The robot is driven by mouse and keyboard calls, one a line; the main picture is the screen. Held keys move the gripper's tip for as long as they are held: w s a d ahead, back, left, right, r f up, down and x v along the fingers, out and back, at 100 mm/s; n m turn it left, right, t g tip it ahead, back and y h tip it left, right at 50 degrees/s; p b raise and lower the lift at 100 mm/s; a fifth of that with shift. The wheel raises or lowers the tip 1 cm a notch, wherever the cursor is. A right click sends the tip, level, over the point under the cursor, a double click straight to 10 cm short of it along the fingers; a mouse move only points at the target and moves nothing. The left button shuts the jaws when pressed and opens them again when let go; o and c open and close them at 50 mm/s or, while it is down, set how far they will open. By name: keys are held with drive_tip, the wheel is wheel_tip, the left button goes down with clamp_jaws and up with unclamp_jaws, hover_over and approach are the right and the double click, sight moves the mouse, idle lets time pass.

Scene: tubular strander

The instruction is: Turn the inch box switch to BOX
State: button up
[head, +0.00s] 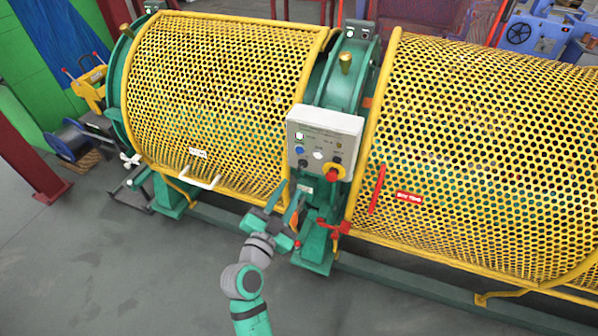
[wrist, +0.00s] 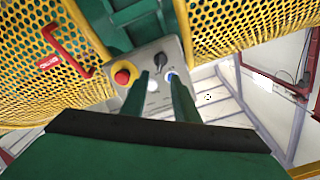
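The inch box (head: 345,124) is a pale grey control box mounted between the two yellow guards. A black selector knob (head: 303,162) sits at its lower left, beneath a blue button (head: 299,150). The knob also shows in the wrist view (wrist: 160,62), where the box appears upside down, just beyond the fingertips. Its position marking is too small to read. My gripper (head: 287,198) is below the box, pointing up towards it. In the wrist view its two green fingers (wrist: 160,78) are apart with nothing between them. They cover part of the panel.
Yellow perforated guards (head: 220,85) stand on both sides. A red handle (head: 377,188) is to the right. Floor at front left is clear.

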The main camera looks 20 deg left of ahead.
sight(301, 168)
drive_tip(key=w, duration=0.8)
drive_tip(key=shift+w+d, duration=0.15)
drive_tip(key=shift+w, duration=0.1)
clamp_jaws()
